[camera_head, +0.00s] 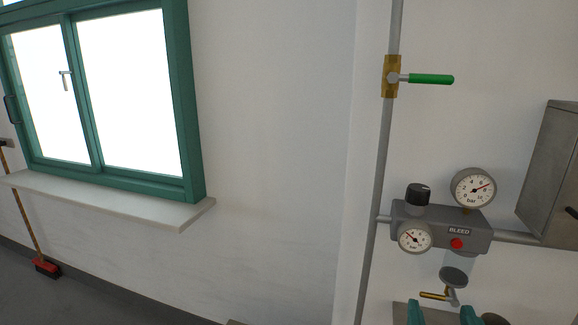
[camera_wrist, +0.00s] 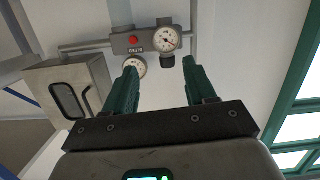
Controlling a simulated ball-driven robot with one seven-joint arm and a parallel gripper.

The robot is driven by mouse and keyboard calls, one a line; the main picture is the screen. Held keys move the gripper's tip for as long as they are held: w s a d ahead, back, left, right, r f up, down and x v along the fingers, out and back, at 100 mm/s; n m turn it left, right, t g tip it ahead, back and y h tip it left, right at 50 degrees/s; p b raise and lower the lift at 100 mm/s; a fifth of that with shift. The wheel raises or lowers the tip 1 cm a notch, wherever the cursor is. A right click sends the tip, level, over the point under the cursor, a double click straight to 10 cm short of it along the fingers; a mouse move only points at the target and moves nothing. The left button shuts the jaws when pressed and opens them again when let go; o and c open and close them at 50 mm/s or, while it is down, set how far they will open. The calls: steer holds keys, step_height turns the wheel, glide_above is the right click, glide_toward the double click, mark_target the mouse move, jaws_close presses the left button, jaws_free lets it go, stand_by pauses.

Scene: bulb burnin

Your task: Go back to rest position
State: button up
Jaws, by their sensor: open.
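My gripper (camera_wrist: 160,88) shows in the wrist view with its two green fingers spread wide apart and nothing between them. Its fingertips also show at the bottom edge of the head view (camera_head: 443,315), below the grey regulator block (camera_head: 465,229). The rest of my arm is out of the head view. In the wrist view, which is turned over, the regulator block (camera_wrist: 150,41) lies beyond the fingertips. I cannot tell how far the fingertips are from it.
The wall unit has two dials (camera_head: 473,187), a black knob (camera_head: 418,194), a red button (camera_head: 457,244) and a small yellow-handled drain valve (camera_head: 436,296). A green-handled valve (camera_head: 430,79) sits on the pipe above. A grey cabinet (camera_head: 552,175) is at right. A window sill (camera_head: 110,200) juts out at left.

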steer(key=d+f+n+g, duration=0.1)
steer(key=d+f+g, duration=0.3)
steer(key=f, duration=0.8)
steer(key=s+d+f+g+y, duration=0.1)
steer(key=s+f+g, duration=0.2)
steer(key=s+f, duration=0.4)
steer(key=s+d+f+g+y, duration=0.2)
steer(key=s+f+g, duration=0.1)
steer(key=s+f, duration=0.4)
steer(key=s+d+f+n+g+y, duration=0.1)
steer(key=s+d+f+g, duration=0.1)
steer(key=s+f+g, duration=0.2)
steer(key=s+f, duration=0.3)
steer(key=f, duration=0.4)
steer(key=shift+f+y, duration=0.2)
steer(key=shift+y, duration=0.1)
steer(key=shift+d, duration=0.1)
